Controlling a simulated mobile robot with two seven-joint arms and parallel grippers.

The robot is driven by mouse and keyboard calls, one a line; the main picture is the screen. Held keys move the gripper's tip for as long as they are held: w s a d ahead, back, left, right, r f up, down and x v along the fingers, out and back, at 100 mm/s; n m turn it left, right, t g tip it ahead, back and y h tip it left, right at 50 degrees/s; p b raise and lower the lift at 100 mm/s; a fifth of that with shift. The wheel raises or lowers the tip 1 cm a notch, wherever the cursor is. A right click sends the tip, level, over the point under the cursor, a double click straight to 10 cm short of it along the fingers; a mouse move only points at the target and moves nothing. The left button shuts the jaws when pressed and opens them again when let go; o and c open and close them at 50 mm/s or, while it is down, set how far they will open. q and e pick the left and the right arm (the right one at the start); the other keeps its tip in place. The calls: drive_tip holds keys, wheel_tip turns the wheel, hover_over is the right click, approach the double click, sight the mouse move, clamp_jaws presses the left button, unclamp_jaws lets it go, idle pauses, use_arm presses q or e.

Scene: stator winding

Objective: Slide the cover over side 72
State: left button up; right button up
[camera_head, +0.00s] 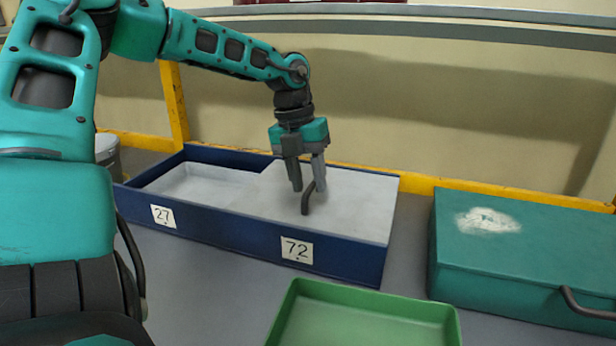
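A dark blue box (240,238) stands on the table, with a label 27 (163,216) at its left and a label 72 (297,250) at its right. A flat light grey cover (350,205) lies over the side marked 72. The side marked 27 is uncovered and shows a grey recessed inside (195,185). A dark bent handle (306,203) stands up from the cover. My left gripper (307,187) points down at the handle, its fingers apart near the handle's top. I cannot tell whether they touch it. My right gripper is out of view.
A green tray (445,325) stands in front of the box. A closed teal case (530,250) with a dark handle stands at the right. A yellow rail (420,184) runs behind the box. A grey bin (107,152) is partly hidden behind my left arm.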

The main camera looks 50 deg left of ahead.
use_arm(q)
wheel_tip(320, 180, up, 13)
drive_tip(key=s+a+p, duration=0.1)
drive_tip(key=a, duration=0.1)
drive_tip(key=shift+f, duration=0.15)
drive_tip(key=shift+s+a, duration=0.1)
idle(0.6)
